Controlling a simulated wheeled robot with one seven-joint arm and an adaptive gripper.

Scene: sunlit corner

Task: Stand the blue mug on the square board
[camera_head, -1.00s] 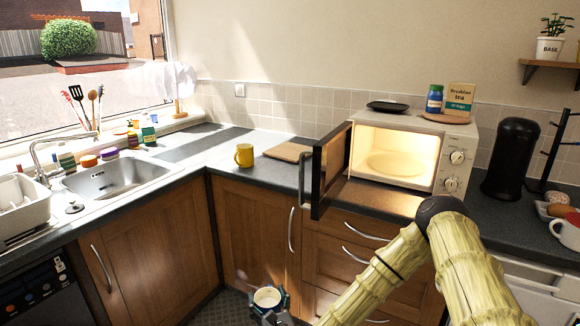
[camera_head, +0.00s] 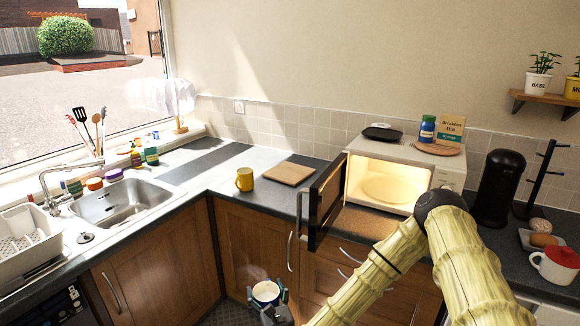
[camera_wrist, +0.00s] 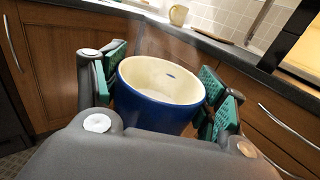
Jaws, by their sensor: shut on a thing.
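The blue mug (camera_wrist: 155,112) has a cream inside and is upright between the green-padded fingers of my gripper (camera_wrist: 160,90) in the wrist view. In the head view the mug (camera_head: 266,293) and my gripper (camera_head: 267,301) are low in front of the cabinet doors, below the worktop. My gripper is shut on the mug. The mug's handle cannot be made out. The square board (camera_head: 288,173) is a flat wooden board lying on the worktop by the back wall, left of the open microwave door. Nothing stands on it.
A yellow mug (camera_head: 245,180) stands left of the board. The open microwave door (camera_head: 322,204) juts out over the worktop edge to the right of the board. The microwave (camera_head: 400,170) is lit inside. A sink (camera_head: 120,205) is at the left.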

